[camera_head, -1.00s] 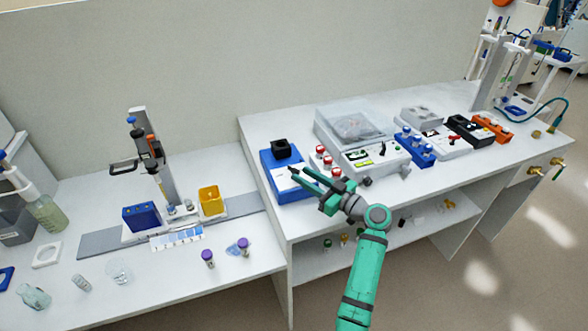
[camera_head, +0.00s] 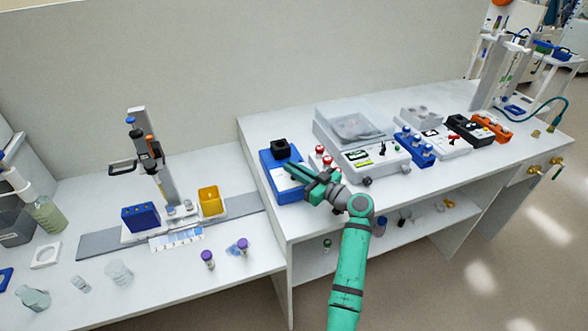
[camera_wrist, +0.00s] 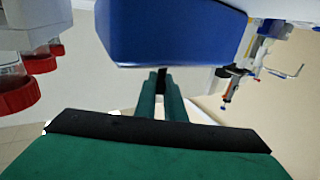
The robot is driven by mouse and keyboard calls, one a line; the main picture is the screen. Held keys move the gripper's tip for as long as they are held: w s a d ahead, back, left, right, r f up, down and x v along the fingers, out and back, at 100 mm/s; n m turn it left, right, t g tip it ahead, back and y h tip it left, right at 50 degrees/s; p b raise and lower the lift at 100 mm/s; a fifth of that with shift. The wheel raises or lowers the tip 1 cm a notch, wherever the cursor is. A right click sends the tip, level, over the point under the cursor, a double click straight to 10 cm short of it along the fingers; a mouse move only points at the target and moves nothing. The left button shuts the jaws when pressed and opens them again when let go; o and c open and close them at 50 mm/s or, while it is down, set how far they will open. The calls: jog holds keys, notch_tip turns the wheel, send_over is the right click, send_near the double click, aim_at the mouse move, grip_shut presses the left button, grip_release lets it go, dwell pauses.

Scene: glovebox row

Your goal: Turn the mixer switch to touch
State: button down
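The mixer (camera_head: 267,165) is a blue box with a black cup on top and a white panel on its front part. It stands at the left end of the raised bench. In the wrist view its blue body (camera_wrist: 175,30) fills the top middle. My gripper (camera_head: 291,171) is over the right side of the mixer's panel, its green fingers close together. In the wrist view the fingertips (camera_wrist: 161,76) are just below the blue body with only a narrow dark gap; I see nothing held. The switch cannot be made out. Contact with the mixer cannot be told.
Red-capped bottles (camera_head: 320,150) stand close to the right of the gripper. Behind them is a grey device with a clear lid (camera_head: 356,128). A blue rack (camera_head: 414,148) is further right. The lower bench at left holds a pipette stand (camera_head: 160,165) and a yellow box (camera_head: 209,200).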

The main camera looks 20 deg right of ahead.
jog(key=shift+w+a+h, duration=0.1)
jog(key=shift+a+h, duration=0.15)
jog(key=shift+h, duration=0.05)
jog(key=shift+f+m+t+h, duration=0.1)
jog(key=shift+m+t+h, duration=0.5)
jog(key=shift+m+h, duration=0.35)
jog(key=shift+s+d+m+t+h, duration=0.15)
jog(key=shift+m+t+h, duration=0.15)
jog(key=shift+m+h, duration=0.95)
jog(key=shift+s+d+m+t+h, duration=0.1)
jog(key=shift+m+t+h, duration=0.35)
jog(key=shift+h, duration=1.25)
jog(key=c, duration=1.8)
grip_release()
jog(key=shift+w, duration=0.1)
jog(key=shift+c, duration=0.2)
jog(key=s, duration=1)
jog(key=shift+s+d, duration=0.2)
jog(key=shift+s, duration=0.2)
jog(key=shift+w+a, duration=0.1)
jog(key=shift+a, duration=0.05)
